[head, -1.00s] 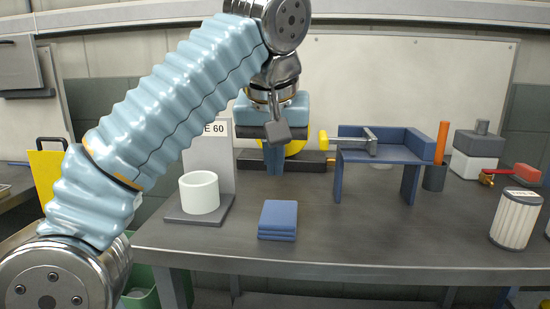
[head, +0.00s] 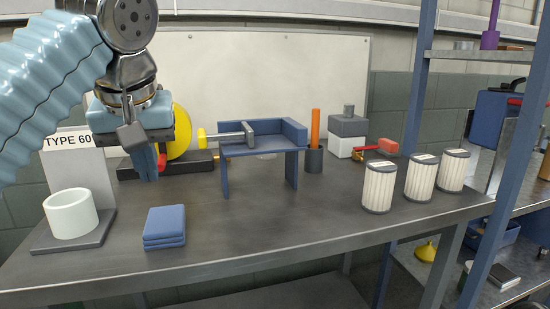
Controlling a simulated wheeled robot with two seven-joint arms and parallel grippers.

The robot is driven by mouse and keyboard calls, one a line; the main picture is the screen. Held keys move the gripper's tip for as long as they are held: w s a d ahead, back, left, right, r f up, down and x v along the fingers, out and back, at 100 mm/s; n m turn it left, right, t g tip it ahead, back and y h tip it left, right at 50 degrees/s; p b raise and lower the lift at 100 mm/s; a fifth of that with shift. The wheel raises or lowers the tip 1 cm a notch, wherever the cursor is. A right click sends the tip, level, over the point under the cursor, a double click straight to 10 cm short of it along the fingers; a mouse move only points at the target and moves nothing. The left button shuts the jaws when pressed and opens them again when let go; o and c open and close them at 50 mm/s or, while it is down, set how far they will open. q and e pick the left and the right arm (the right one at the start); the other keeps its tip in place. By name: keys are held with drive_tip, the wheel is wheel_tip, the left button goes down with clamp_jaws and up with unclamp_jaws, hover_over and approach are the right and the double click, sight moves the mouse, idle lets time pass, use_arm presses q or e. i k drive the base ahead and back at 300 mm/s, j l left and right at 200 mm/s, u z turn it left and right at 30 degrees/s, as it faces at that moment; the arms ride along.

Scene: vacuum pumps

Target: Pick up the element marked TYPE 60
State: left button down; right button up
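Three white pleated cylindrical elements stand upright in a row at the right of the bench: the nearest one (head: 379,187), a middle one (head: 421,178) and a far one (head: 453,170). Each has a dark base and a small label on top, too small to read. A panel reading TYPE 60 (head: 68,140) stands at the left, behind a white ring (head: 71,213) on a dark base plate. My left gripper (head: 148,165) hangs over the back left of the bench, far from the elements. Its blue fingers look close together with nothing between them. My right gripper is out of view.
Folded blue cloths (head: 165,227) lie at the front left. A blue stand (head: 262,148), a dark cup (head: 313,160) with an orange rod, a grey-white block (head: 347,135) and a red-handled valve (head: 380,147) stand behind. A blue shelf post (head: 418,95) rises at the right. The bench's middle is clear.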

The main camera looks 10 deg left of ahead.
sight(422, 168)
drive_tip(key=k, duration=1)
